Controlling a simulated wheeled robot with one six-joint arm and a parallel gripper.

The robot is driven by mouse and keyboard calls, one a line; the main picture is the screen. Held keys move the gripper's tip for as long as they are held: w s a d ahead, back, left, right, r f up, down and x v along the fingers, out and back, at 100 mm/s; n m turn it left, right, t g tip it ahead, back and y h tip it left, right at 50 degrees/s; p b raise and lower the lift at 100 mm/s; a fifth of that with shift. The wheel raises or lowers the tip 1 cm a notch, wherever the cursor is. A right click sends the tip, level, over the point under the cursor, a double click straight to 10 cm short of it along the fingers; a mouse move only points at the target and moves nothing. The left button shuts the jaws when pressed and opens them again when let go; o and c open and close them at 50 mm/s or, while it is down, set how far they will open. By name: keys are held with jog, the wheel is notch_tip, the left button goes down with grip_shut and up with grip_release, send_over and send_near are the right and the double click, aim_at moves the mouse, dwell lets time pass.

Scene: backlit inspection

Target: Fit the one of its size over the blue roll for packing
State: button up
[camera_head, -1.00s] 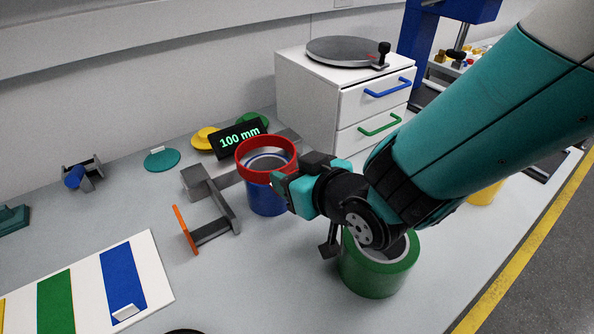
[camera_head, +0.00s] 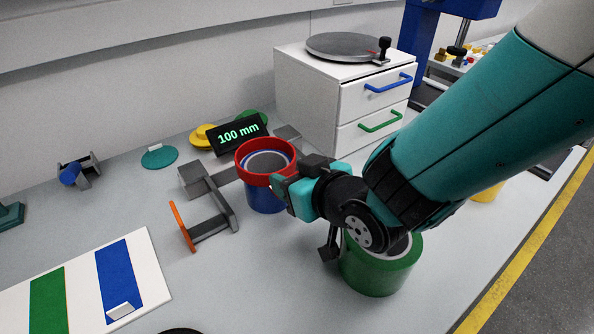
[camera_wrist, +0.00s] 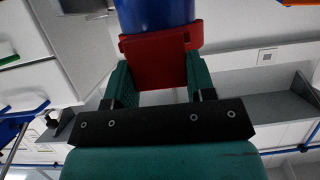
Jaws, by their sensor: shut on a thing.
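The blue roll (camera_head: 265,199) stands upright on the bench, with a pale rim and grey core at its top. A red ring (camera_head: 252,172) sits level at the roll's upper end and encircles its top rim in the head view. My gripper (camera_head: 279,186) is shut on the ring's near right wall. In the wrist view the gripper (camera_wrist: 160,76) holds the red ring (camera_wrist: 158,60) between its teal fingers, with the blue roll (camera_wrist: 153,14) directly against or behind it. How far the ring overlaps the roll is unclear.
Yellow (camera_head: 203,137) and teal (camera_head: 159,157) discs lie behind. A green roll (camera_head: 378,276) stands under my arm. A white cabinet (camera_head: 310,95) stands behind.

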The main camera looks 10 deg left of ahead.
jog(key=shift+f+b, duration=1.9)
jog(key=shift+f, duration=0.25)
jog(key=shift+r, duration=0.2)
jog(key=shift+w+d, duration=0.1)
dwell(0.5)
jog(key=shift+f+b, duration=0.2)
jog(key=shift+b, duration=0.1)
jog(key=shift+r, duration=0.2)
dwell(0.4)
jog(key=o, duration=0.9)
jog(key=shift+o, duration=0.2)
